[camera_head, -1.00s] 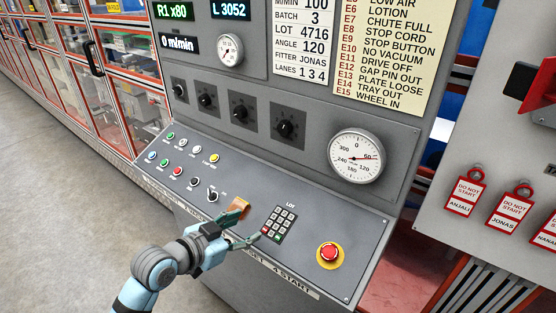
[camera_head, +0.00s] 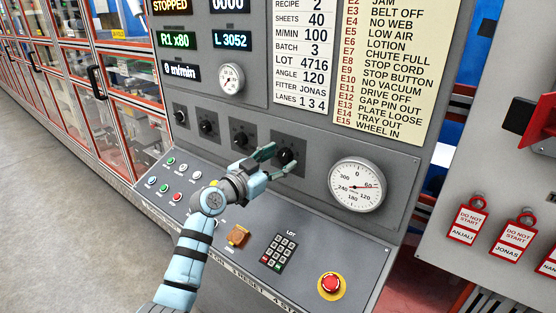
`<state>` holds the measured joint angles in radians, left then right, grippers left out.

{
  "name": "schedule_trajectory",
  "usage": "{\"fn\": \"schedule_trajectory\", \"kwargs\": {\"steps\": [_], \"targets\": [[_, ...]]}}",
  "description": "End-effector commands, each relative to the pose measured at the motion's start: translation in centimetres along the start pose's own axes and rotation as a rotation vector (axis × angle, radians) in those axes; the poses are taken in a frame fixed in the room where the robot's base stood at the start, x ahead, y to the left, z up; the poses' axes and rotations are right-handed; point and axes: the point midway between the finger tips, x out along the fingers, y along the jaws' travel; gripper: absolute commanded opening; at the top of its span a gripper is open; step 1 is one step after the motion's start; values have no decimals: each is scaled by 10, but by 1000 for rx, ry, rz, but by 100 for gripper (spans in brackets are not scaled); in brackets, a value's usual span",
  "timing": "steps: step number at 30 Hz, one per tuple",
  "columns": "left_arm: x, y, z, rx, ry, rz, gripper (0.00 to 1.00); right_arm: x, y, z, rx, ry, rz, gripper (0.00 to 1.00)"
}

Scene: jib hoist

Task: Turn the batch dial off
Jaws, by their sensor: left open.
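A row of black dials sits on the upright grey panel: the far left dial (camera_head: 180,116), the second dial (camera_head: 207,127), the third dial (camera_head: 240,138) and the far right dial (camera_head: 286,156). Their labels are too small to read, so I cannot tell by name which is the batch dial. My left gripper (camera_head: 282,160) is open at the far right dial, one finger to its upper left and one below it. I cannot tell whether the fingers touch the knob. My right gripper is not in view.
The sloping console below holds coloured buttons (camera_head: 176,197), an orange-brown part (camera_head: 238,236), a keypad (camera_head: 278,251) and a red emergency button (camera_head: 330,283). A round gauge (camera_head: 357,186) is right of the dials. Displays above read "STOPPED" (camera_head: 170,6) and 0 m/min.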

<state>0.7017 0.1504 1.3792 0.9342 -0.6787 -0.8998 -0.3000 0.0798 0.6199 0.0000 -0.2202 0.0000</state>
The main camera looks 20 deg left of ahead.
Motion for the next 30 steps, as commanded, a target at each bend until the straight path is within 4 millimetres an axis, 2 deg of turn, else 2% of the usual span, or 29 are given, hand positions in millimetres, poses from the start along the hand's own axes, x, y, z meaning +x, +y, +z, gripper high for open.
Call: {"fn": "schedule_trajectory", "kwargs": {"steps": [8, 15, 17, 30], "targets": [[2, 0, 0, 0, -1, 0, 50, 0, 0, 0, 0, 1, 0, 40], [2, 0, 1, 0, -1, 0, 12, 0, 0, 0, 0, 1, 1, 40], [2, 0, 1, 0, -1, 0, 3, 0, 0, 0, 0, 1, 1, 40], [2, 0, 1, -82, 3, -1, 3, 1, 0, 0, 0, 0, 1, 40]]}}
